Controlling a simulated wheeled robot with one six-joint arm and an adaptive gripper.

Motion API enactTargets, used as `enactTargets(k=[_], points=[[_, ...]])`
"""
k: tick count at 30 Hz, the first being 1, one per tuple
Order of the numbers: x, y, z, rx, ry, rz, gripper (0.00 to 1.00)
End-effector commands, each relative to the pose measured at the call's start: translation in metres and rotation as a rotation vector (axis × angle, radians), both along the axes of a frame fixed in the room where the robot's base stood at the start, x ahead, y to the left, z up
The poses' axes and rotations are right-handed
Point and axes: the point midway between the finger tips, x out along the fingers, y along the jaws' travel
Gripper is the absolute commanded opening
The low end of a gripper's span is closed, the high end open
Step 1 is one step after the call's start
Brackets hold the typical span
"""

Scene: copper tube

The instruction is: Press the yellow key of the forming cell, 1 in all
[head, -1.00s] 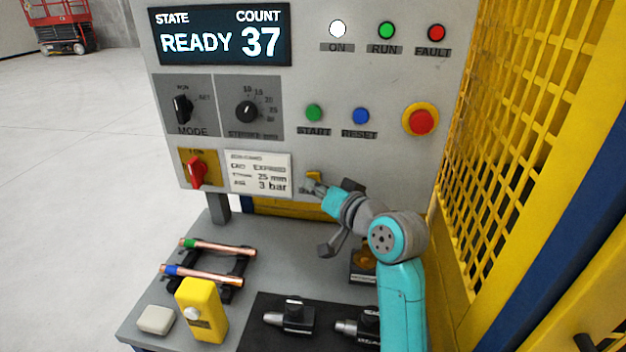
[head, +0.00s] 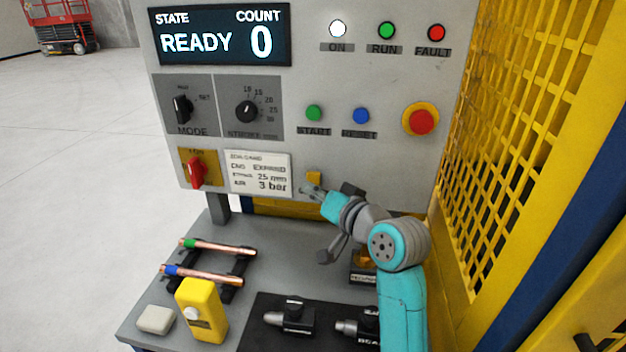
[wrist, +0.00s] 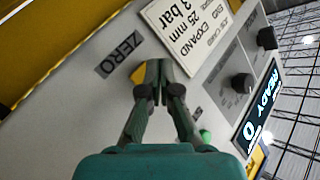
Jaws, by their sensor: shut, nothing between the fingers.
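The forming cell's grey panel (head: 385,165) stands in front of me. Its display (head: 219,35) reads READY and count 0. The small yellow key (head: 314,176) sits low on the panel, right of the white card. In the wrist view the yellow key (wrist: 138,73) is partly hidden behind my fingers, beside a ZERO label (wrist: 120,54). My gripper (head: 309,190) is shut and empty, with its tips just below and in front of the key. In the wrist view my gripper (wrist: 158,68) overlaps the key's edge; I cannot tell for sure whether it touches.
Green (head: 314,113) and blue (head: 361,116) buttons and a red emergency stop (head: 421,121) are higher on the panel. Copper tubes (head: 217,247) lie on a black rack on the bench, near a yellow block (head: 203,312). A yellow mesh guard (head: 510,130) closes the right side.

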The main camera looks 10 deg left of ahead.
Motion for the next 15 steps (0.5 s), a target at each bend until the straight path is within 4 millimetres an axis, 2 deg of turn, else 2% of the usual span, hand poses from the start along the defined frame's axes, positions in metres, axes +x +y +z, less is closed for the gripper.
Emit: enactTargets(k=[7, 15], points=[[-0.004, 0.000, 0.000, 0.000, 0.001, 0.001, 0.00], [-0.026, 0.001, 0.000, 0.000, 0.000, 0.001, 0.00]])
